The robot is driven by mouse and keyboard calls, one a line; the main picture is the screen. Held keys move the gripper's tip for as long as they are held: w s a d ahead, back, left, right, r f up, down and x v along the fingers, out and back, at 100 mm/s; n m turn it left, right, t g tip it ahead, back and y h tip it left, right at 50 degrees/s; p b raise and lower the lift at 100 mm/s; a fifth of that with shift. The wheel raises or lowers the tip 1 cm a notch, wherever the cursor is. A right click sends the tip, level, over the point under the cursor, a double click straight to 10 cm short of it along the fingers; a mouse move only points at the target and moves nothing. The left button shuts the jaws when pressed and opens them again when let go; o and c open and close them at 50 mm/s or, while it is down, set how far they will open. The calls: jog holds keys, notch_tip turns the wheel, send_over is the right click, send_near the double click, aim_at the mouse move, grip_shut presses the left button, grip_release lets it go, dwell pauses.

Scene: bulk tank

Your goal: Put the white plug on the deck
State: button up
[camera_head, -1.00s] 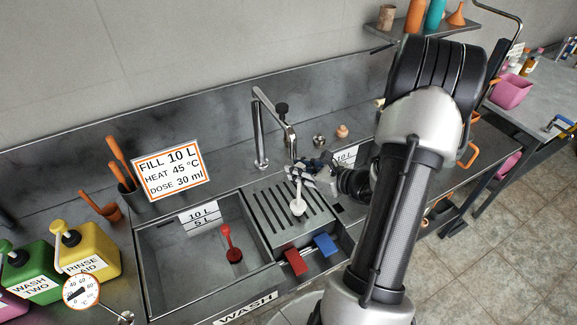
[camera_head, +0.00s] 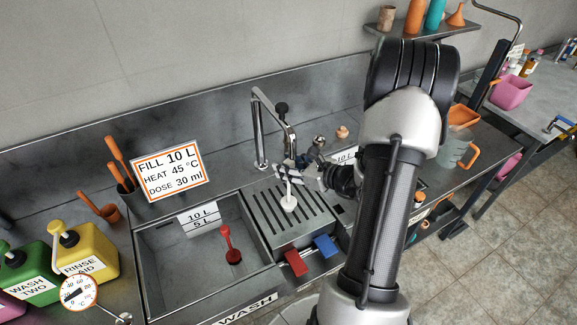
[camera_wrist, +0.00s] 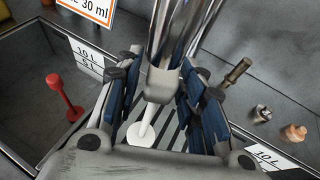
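The white plug (camera_head: 289,203) is upright over the slotted deck (camera_head: 267,223), to the right of the wash basin. Whether its round base touches the deck I cannot tell. My gripper (camera_head: 288,174) is at the top of its stem, just under the tap spout, and appears shut on it. In the wrist view the plug (camera_wrist: 142,134) shows between the fingers.
The chrome tap (camera_head: 260,130) stands close behind my gripper. A red plug (camera_head: 232,250) stands in the wash basin (camera_head: 165,275) at left. A red block (camera_head: 295,262) and a blue block (camera_head: 325,245) are at the deck's front edge. A small sign (camera_head: 345,156) is behind my wrist.

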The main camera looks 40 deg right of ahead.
jog(key=shift+o, duration=0.2)
jog(key=shift+r, duration=0.2)
jog(key=p+v, duration=0.2)
jog(key=v, duration=1)
jog(key=shift+f, duration=0.1)
